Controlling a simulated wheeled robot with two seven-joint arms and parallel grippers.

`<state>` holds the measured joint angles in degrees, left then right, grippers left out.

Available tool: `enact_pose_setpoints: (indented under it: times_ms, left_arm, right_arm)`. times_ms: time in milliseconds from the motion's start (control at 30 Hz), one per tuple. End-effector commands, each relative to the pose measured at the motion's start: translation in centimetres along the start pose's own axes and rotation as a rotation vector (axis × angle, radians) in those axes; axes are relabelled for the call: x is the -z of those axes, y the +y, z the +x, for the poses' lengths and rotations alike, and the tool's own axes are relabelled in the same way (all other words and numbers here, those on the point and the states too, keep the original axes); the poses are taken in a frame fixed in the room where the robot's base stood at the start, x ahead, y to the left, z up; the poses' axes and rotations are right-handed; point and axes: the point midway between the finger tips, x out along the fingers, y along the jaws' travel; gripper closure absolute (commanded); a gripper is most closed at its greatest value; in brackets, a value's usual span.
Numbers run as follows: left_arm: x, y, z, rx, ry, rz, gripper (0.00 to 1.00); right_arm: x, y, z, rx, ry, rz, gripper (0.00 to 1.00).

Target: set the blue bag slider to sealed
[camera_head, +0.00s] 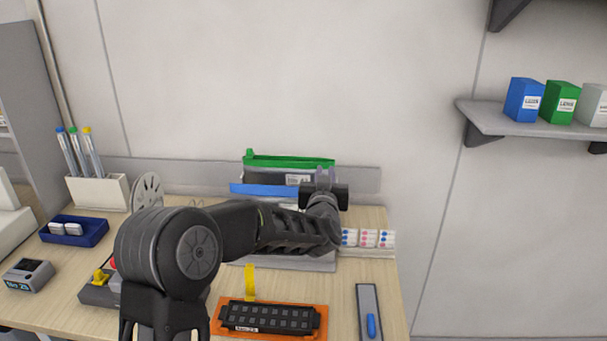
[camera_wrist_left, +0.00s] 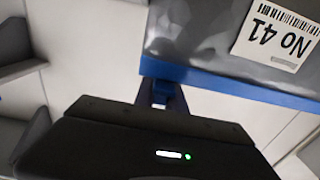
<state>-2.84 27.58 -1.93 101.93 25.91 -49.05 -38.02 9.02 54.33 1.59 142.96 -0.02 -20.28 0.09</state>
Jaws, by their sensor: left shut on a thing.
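The blue bag, a grey film pouch with a blue top strip (camera_head: 262,190), stands at the back of the table. In the left wrist view its blue strip (camera_wrist_left: 235,86) and grey film (camera_wrist_left: 190,35) with a "No 41" label show close up. My left gripper (camera_head: 325,178) is at the right part of the strip. In the left wrist view its fingers (camera_wrist_left: 161,97) are shut on a small blue piece at the strip, which looks like the slider. The fingers hide most of it, so its exact place along the strip is unclear. My right gripper is not in view.
A bag with a green strip (camera_head: 290,160) stands just behind. An orange tray (camera_head: 270,333) with a black strip, a grey device with a blue part (camera_head: 369,300) and dotted cards (camera_head: 367,238) are nearby. A shelf (camera_head: 510,119) with boxes hangs at right.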

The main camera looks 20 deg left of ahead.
Motion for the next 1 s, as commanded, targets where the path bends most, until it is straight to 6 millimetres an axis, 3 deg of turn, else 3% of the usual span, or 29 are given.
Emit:
enact_pose_setpoints:
  times_ms: [400, 433, 700, 1000]
  left_arm:
    - [0.08, 0.71, 0.02, 0.0, 0.002, -0.001, 1.0]
    - [0.08, 0.71, 0.02, 0.0, 0.002, -0.001, 0.84]
    - [0.06, 0.67, 0.03, 0.0, 0.001, -0.001, 0.62]
    - [0.02, 0.65, -0.13, 0.0, 0.001, -0.001, 0.62]
  right_arm:
    - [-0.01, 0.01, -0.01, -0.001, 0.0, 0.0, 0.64]
    - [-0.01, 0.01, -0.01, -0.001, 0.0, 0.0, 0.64]
    - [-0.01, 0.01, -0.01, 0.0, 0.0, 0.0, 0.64]
    - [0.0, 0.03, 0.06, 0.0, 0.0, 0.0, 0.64]
